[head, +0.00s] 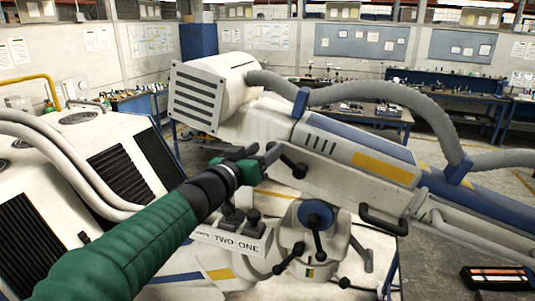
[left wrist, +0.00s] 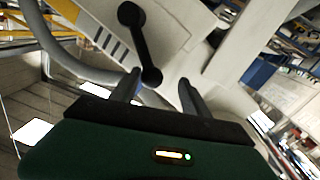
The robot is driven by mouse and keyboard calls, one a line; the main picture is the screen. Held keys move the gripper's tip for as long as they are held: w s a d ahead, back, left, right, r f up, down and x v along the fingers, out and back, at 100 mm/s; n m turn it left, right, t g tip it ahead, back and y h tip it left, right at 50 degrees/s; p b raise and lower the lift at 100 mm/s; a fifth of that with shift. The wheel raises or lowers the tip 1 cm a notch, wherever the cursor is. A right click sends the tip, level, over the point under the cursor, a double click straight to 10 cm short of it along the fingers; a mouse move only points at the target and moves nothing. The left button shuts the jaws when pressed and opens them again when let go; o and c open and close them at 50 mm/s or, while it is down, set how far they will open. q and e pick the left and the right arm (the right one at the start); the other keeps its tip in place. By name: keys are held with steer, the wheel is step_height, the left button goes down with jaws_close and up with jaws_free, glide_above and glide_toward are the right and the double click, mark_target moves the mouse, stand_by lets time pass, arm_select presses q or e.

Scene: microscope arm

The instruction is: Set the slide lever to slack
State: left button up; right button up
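A short black lever (head: 293,165) with a rounded knob at each end is on the side of the white microscope arm (head: 330,165); no label shows which lever is the slide lever. In the left wrist view this black lever (left wrist: 139,42) slants down, its near knob between the fingertips in the picture. My left gripper (head: 266,160) is open and empty, just left of the lever. Its two fingers (left wrist: 159,80) stand apart in the left wrist view; I cannot tell whether they touch the lever. My right gripper is not in view.
Below, a blue hub (head: 315,213) carries more black levers. A label plate reading TWO ONE (head: 228,239) has black knobs above it. Grey hoses (head: 390,92) arch over the arm. A dark table (head: 440,262) stands at the lower right; white cabinets (head: 90,150) stand left.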

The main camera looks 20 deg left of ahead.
arm_select(q)
steer(key=shift+w+d, duration=0.2)
steer(key=shift+w, duration=0.3)
steer(key=shift+w+d+r, duration=0.1)
steer(key=shift+w+d, duration=0.15)
steer(key=shift+d, duration=0.3)
steer(key=shift+w+d, duration=0.25)
steer(key=shift+d, duration=0.25)
steer(key=shift+c, duration=1.2)
steer(key=shift+a, duration=0.55)
steer(key=c, duration=0.7)
jaws_close()
steer(key=shift+d, duration=0.15)
